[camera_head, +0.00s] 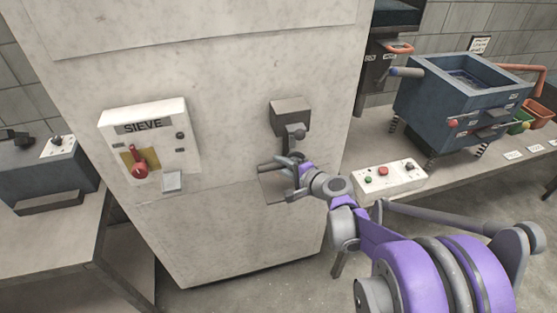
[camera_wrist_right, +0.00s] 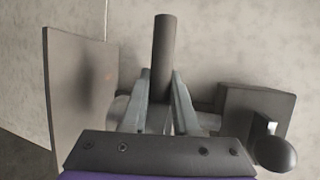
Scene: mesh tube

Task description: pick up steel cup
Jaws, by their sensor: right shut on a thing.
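My right gripper (camera_head: 289,182) is at the front of the tall pale cabinet, below a dark box-shaped fitting with a ball knob. In the right wrist view its two fingers (camera_wrist_right: 160,88) are closed on a grey cylindrical bar (camera_wrist_right: 163,45), which appears to be the handle of the steel cup. The bar also shows in the head view (camera_head: 271,166), sticking out to the left of the fingers. A rounded greyish shape behind the fingers may be the cup's body; most of it is hidden. My left gripper is not in view.
The dark fitting (camera_head: 290,115) is close above the gripper, and a flat plate (camera_wrist_right: 82,85) stands close at its left in the wrist view. A SIEVE switch panel (camera_head: 148,150) is farther left on the cabinet. A white button box (camera_head: 390,178) and blue machine (camera_head: 455,100) stand at right.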

